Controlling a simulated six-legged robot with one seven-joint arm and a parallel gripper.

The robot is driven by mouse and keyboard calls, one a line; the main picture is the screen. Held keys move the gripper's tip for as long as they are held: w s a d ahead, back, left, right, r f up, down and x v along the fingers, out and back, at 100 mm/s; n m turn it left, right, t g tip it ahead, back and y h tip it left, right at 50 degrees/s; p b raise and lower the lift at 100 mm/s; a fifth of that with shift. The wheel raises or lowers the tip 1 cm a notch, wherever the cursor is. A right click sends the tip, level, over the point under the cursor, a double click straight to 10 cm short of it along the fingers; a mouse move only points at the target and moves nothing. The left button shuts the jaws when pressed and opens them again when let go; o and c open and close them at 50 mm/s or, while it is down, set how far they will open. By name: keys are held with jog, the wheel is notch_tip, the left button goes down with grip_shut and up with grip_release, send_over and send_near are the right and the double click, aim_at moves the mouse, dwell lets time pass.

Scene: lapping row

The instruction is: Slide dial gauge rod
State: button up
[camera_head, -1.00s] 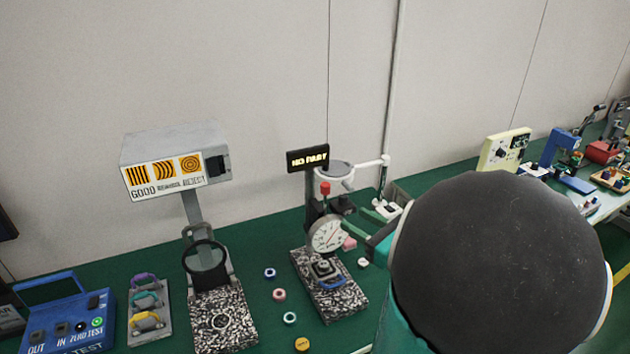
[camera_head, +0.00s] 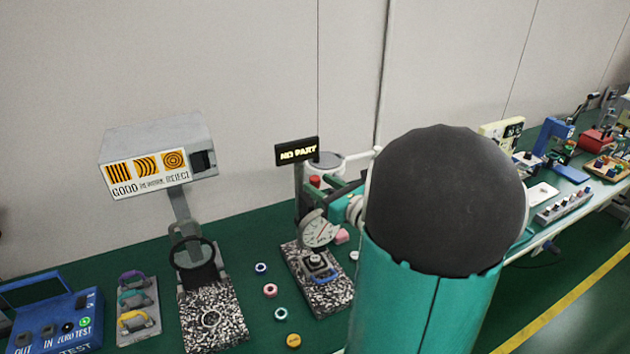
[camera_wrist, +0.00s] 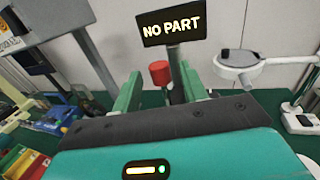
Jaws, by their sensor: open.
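The dial gauge (camera_head: 319,232) has a round white face and stands over a speckled stone base (camera_head: 330,296). A red knob (camera_head: 315,181) tops its rod. In the wrist view the red knob (camera_wrist: 160,73) shows between the two green fingers of my gripper (camera_wrist: 159,78), with gaps on both sides. My gripper (camera_head: 328,190) is open beside the knob at the gauge's upper right in the head view. Whether a finger touches the knob cannot be told. The gauge post carries a sign (camera_head: 297,151) reading "NO PART", also large in the wrist view (camera_wrist: 171,24). The rod below the knob is mostly hidden.
A grey optical stand (camera_head: 160,152) with a GOOD/REWORK/REJECT panel is at left. Several small rings, including an orange one (camera_head: 293,341), lie on the green bench. A white arm lamp (camera_wrist: 250,62) is near.

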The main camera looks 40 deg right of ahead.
jog(key=shift+w, duration=1.4)
grip_shut()
notch_tip(320, 180, down, 3)
jog(key=shift+r, duration=0.2)
grip_release()
